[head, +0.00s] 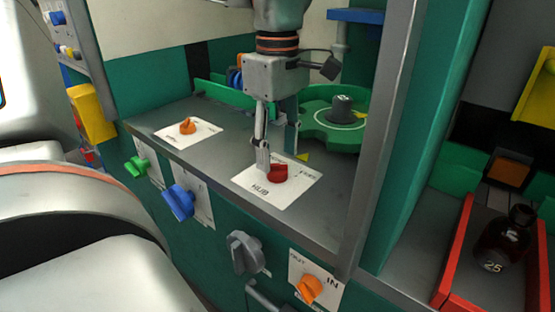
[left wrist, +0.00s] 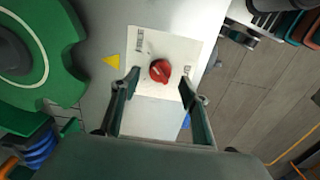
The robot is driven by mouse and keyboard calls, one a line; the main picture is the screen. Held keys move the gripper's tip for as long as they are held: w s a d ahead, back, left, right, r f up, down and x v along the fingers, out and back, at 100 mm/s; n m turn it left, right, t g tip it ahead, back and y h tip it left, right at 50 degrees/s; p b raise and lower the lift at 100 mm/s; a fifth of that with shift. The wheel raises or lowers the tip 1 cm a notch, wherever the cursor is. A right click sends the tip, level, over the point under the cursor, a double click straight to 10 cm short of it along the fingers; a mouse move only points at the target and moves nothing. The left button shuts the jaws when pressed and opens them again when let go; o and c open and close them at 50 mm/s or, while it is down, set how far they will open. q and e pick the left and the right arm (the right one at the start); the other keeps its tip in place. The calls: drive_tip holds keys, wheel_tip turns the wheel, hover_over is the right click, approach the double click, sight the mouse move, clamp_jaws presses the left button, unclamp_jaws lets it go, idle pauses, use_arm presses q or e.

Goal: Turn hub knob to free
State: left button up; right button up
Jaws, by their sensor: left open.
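The red hub knob (head: 279,174) sits on a white plate marked HUB (head: 262,191) on the grey counter. In the left wrist view the knob (left wrist: 160,71) shows a short pale mark on top; I cannot tell which label it points to. My left gripper (head: 277,160) points down over the plate, open and empty. In the left wrist view the gripper's fingertips (left wrist: 159,80) lie on either side of the knob, with gaps, and I see no contact. One finger partly covers the plate in the head view. My right gripper is not in view.
An orange knob (head: 187,127) is on another counter plate. Green (head: 137,166), blue (head: 179,202), grey (head: 244,252) and orange (head: 309,289) knobs line the front panel. A green star wheel (head: 330,133) stands behind. A grey post (head: 384,130) rises at right. An amber bottle (head: 503,239) stands in a red-edged tray.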

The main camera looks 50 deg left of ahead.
sight(277, 164)
use_arm(q)
wheel_tip(277, 164, up, 9)
idle(0.3)
drive_tip(key=shift+f, duration=0.1)
idle(0.4)
